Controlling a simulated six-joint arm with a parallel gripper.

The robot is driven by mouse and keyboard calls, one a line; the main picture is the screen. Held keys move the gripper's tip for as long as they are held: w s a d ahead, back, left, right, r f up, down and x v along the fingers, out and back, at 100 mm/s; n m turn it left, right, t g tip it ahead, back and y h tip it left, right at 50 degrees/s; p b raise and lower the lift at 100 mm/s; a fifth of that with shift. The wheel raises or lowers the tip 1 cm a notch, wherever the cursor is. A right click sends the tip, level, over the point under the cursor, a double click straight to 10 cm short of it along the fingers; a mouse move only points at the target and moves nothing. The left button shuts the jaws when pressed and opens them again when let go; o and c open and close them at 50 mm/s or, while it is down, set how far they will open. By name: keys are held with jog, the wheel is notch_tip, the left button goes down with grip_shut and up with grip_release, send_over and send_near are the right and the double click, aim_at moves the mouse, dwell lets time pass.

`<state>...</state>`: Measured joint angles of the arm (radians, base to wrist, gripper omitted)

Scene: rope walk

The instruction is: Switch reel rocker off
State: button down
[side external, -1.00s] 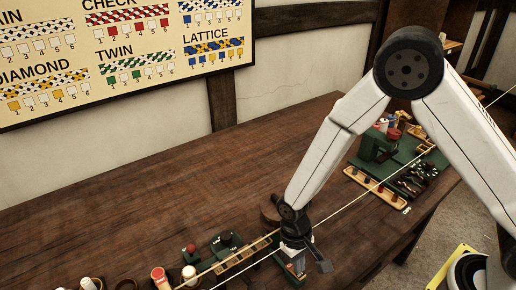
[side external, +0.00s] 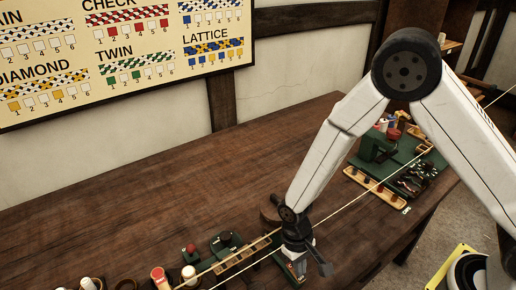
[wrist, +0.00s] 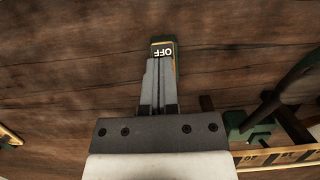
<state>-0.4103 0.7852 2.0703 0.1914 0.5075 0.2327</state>
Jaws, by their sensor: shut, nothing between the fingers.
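The reel rocker's green housing (wrist: 165,41) shows at the top centre of the wrist view. A black plate with white "OFF" lettering (wrist: 162,52) is on it and appears upside down. My gripper (wrist: 158,62) is shut and empty, with its fingertips over or against the housing just below the lettering. The fingers hide the rest of the switch, and I cannot tell which way the rocker is tipped. In the side view my gripper (side external: 300,275) points down at a small green unit (side external: 283,265) near the table's front edge.
A pale rope (side external: 350,190) runs diagonally past my wrist. A wooden marked rail (side external: 243,258) and green fixtures with knobs lie to the left. A green bench unit (side external: 385,150) with a wooden tray (side external: 374,187) stands to the right. The table (side external: 150,215) behind is clear.

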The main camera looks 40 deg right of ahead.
jog(key=shift+w+f, duration=0.2)
jog(key=shift+f, duration=0.1)
jog(key=shift+w+d+r, duration=0.1)
jog(key=shift+w, duration=0.65)
jog(key=shift+w+r, duration=0.15)
jog(key=shift+r, duration=0.05)
jog(key=v, duration=1.3)
jog(key=shift+r, duration=0.45)
jog(key=shift+s, duration=0.2)
